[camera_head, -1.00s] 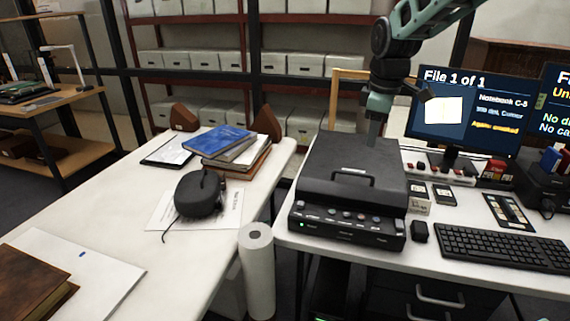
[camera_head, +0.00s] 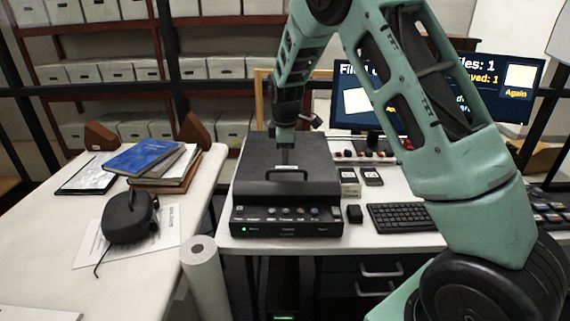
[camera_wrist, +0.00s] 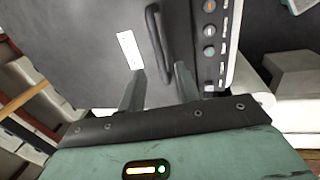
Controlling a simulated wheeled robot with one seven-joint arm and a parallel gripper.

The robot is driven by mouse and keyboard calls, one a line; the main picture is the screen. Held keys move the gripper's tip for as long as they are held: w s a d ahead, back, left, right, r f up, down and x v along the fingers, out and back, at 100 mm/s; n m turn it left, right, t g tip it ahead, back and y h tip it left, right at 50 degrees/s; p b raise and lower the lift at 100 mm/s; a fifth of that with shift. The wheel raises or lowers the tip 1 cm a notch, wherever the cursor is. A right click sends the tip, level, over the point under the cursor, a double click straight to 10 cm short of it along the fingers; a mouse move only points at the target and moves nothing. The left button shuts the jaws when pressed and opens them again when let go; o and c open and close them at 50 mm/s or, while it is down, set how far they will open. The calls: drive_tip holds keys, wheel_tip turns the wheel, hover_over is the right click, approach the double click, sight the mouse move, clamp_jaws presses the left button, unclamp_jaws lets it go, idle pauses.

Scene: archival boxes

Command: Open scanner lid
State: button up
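The black scanner (camera_head: 287,185) stands on the white desk with its lid (camera_head: 250,165) down. A black bar handle (camera_head: 287,174) sits on top of the lid, near the front. My gripper (camera_head: 285,160) points down just above the lid by the handle. In the wrist view the handle (camera_wrist: 156,40) runs up from between the two fingers of my gripper (camera_wrist: 158,85). The fingers are apart, one on each side of the handle's end. A white label (camera_wrist: 130,50) and a row of buttons (camera_wrist: 209,30) also show there.
A monitor (camera_head: 440,90) and a keyboard (camera_head: 405,216) are to the right of the scanner. A paper roll (camera_head: 205,280) stands in front left. The left table (camera_head: 150,280) holds books (camera_head: 150,155) and a black rounded object (camera_head: 130,217). Shelves with boxes are behind.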

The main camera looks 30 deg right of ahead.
sight(286, 170)
drive_tip(key=shift+w+d+f, duration=0.1)
drive_tip(key=shift+w+f, duration=0.05)
drive_tip(key=shift+f, duration=0.65)
drive_tip(key=shift+w+d+f, duration=0.1)
drive_tip(key=shift+f, duration=0.65)
drive_tip(key=shift+w+d+f, duration=0.1)
drive_tip(key=shift+w+f, duration=0.05)
drive_tip(key=shift+f, duration=0.65)
clamp_jaws()
